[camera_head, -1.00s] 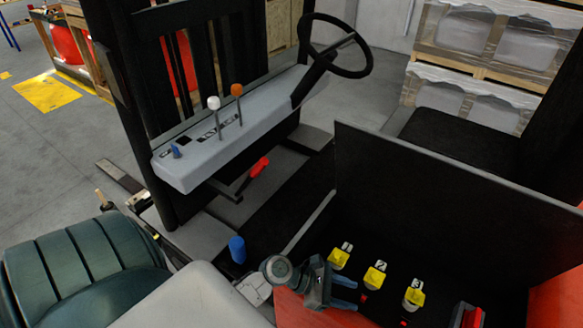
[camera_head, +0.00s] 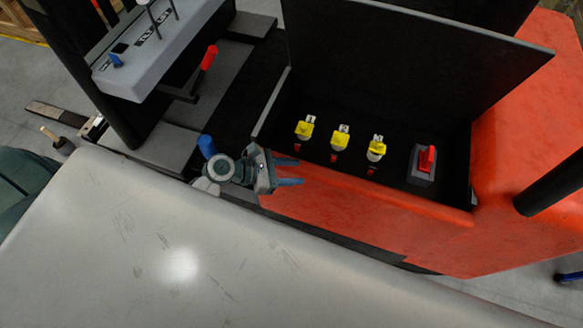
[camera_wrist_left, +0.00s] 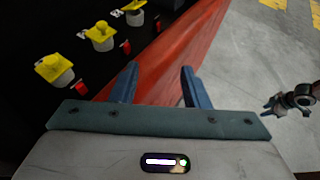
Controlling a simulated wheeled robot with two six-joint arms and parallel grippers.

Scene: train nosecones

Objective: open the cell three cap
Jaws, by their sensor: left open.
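The cell three cap (camera_head: 376,150) is yellow, marked 3, and sits closed-looking on its cell at the right end of a row in the black compartment. It also shows as the farthest cap in the left wrist view (camera_wrist_left: 131,5), cut by the top edge. My left gripper (camera_head: 302,171) is open and empty at the compartment's front left, nearest cell one and apart from cap three. Its two blue fingers show in the left wrist view (camera_wrist_left: 158,85), with nothing between them. What seems to be my right gripper (camera_wrist_left: 272,106) is at the wrist view's right edge; its jaws are unclear.
Yellow caps one (camera_head: 304,129) and two (camera_head: 341,140) stand left of cap three, with red tabs below. A red switch (camera_head: 427,160) is to its right. A raised black panel (camera_head: 400,65) stands behind; an orange front wall (camera_head: 370,205) borders the compartment.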

